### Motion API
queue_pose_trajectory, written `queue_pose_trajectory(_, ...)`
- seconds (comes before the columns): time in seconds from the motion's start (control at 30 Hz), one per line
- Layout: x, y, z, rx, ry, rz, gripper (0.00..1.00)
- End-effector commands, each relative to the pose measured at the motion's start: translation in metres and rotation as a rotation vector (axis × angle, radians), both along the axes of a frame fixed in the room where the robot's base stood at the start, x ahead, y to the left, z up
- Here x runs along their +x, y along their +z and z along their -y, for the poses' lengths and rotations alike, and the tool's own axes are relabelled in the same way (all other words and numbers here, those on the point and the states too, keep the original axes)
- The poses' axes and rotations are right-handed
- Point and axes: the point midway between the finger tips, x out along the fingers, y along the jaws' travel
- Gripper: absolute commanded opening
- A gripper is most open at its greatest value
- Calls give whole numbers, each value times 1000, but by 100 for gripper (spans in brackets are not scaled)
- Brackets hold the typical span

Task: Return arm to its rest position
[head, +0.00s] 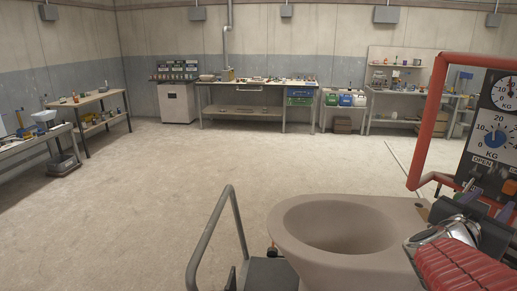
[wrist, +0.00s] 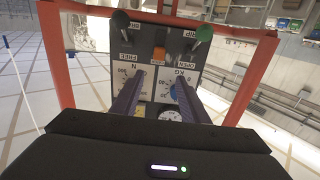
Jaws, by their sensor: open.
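My gripper (wrist: 160,80) shows in the wrist view with two dark, ribbed fingers spread apart and nothing between them. The fingers point toward a dark gauge panel (wrist: 158,64) with dials, an orange button and KG lettering. Part of the panel is hidden behind the fingers and the gripper body. In the head view my arm, with a red ribbed sleeve and a shiny metal part, reaches in at the lower right, close to the same panel (head: 487,150). The fingertips are hard to make out there.
A red-orange frame (head: 426,130) surrounds the panel. A large beige bowl (head: 300,245) stands close in front, beside a grey rail (head: 238,222). Workbenches (head: 257,82) line the back wall, and a shelved bench (head: 95,98) stands left. The middle floor is clear.

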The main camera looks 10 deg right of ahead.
Motion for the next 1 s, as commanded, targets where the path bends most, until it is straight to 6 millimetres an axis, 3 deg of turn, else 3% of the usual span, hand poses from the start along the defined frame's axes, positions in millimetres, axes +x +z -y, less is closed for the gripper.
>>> queue_pose_trajectory(0.27,32,-31,-18,144,142,23,41)
queue_pose_trajectory(0.47,64,-70,-57,314,323,-25,41)
queue_pose_trajectory(0.73,85,-113,-141,529,557,-160,41)
queue_pose_trajectory(1.0,67,-151,-236,713,737,-385,41)
